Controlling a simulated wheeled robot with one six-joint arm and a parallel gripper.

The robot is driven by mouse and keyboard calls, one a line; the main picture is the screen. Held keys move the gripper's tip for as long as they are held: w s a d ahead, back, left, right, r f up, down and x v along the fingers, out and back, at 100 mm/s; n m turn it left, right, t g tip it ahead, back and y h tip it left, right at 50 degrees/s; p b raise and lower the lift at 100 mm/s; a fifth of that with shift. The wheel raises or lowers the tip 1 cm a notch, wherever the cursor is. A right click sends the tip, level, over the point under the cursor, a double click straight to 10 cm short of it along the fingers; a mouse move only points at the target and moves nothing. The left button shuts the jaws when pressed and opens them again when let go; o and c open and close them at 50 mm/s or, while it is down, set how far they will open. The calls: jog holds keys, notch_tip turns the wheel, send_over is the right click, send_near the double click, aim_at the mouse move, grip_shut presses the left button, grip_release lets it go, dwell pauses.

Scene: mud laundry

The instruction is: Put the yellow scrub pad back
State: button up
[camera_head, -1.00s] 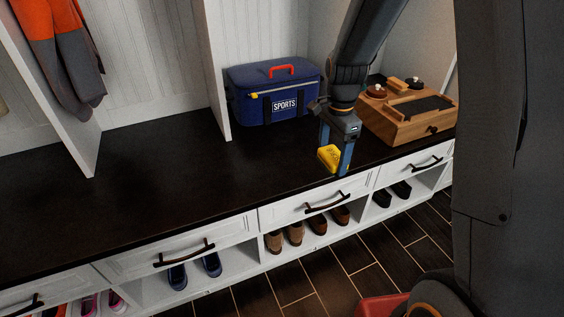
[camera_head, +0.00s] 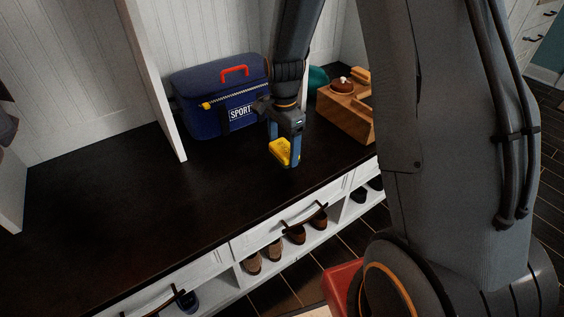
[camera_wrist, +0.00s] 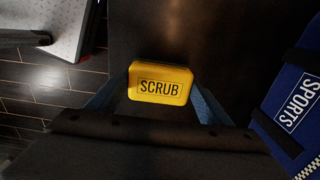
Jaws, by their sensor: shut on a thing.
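The yellow scrub pad (camera_head: 281,151) is held between the fingers of my gripper (camera_head: 285,155), above the dark bench top (camera_head: 150,205). In the wrist view the pad (camera_wrist: 160,83) shows its "SCRUB" label, with a blue finger at each side of it. My gripper (camera_wrist: 158,100) is shut on it and points down. The gap between pad and bench is hard to judge.
A blue sports bag (camera_head: 215,100) with a red handle stands behind my gripper. A wooden shoe-care box (camera_head: 345,113) with a brush on top is to the right, partly hidden by my arm. Shoes (camera_head: 270,250) sit in cubbies below the drawers. The bench's left is clear.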

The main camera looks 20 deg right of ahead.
aim_at(284, 170)
jog(key=shift+f+b, duration=0.4)
jog(key=shift+f, duration=2.4)
jog(key=o, duration=1)
jog(key=shift+f, duration=0.1)
jog(key=shift+c, duration=0.2)
